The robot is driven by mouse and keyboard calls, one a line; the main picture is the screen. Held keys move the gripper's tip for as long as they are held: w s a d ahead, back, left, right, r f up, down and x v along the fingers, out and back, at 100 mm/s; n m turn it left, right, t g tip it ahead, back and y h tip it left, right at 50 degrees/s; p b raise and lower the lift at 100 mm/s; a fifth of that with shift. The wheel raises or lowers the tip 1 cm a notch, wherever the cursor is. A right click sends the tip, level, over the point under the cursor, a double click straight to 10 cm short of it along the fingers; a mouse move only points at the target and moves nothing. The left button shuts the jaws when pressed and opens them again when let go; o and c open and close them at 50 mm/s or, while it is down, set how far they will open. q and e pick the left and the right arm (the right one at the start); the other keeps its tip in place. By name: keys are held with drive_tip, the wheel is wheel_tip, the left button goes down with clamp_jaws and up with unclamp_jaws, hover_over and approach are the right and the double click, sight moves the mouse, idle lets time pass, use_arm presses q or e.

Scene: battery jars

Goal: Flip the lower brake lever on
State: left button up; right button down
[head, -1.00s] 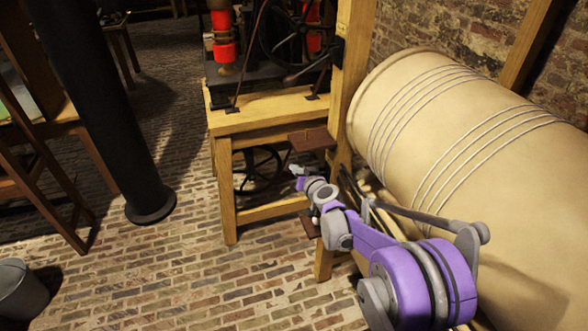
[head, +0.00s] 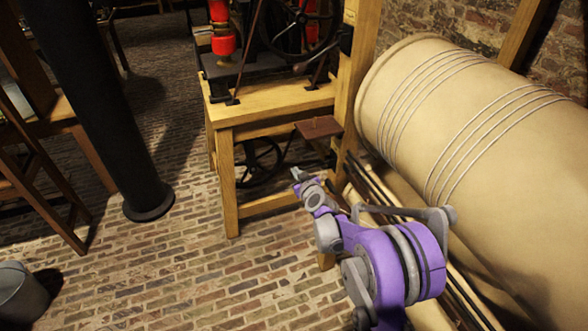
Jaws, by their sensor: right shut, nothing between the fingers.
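My right gripper (head: 297,175), grey at the tip of my purple and grey arm, is shut and empty. It is in front of the wooden machine stand (head: 228,180), below and left of a flat brown plate (head: 319,127) on the stand's right side. Whether they touch I cannot tell. A dark lever with a rounded handle (head: 303,68) shows above the stand's top. I cannot tell which part is the lower brake lever; my arm hides part of the stand's lower right. My left gripper is not in view.
A large cream drum (head: 460,120) with wire bands fills the right side. A spoked wheel (head: 260,160) sits inside the stand. A black column (head: 110,120) stands at left, and a grey bucket (head: 20,290) at lower left. The brick floor in front is clear.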

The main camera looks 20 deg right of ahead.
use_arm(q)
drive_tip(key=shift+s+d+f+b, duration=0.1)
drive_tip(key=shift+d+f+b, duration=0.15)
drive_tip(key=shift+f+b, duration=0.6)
use_arm(e)
wheel_tip(320, 180, down, 7)
drive_tip(key=n, duration=0.1)
drive_tip(key=shift+d+h, duration=0.2)
drive_tip(key=shift+h, duration=0.1)
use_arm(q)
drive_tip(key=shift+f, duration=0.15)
use_arm(e)
drive_tip(key=shift+f, duration=0.1)
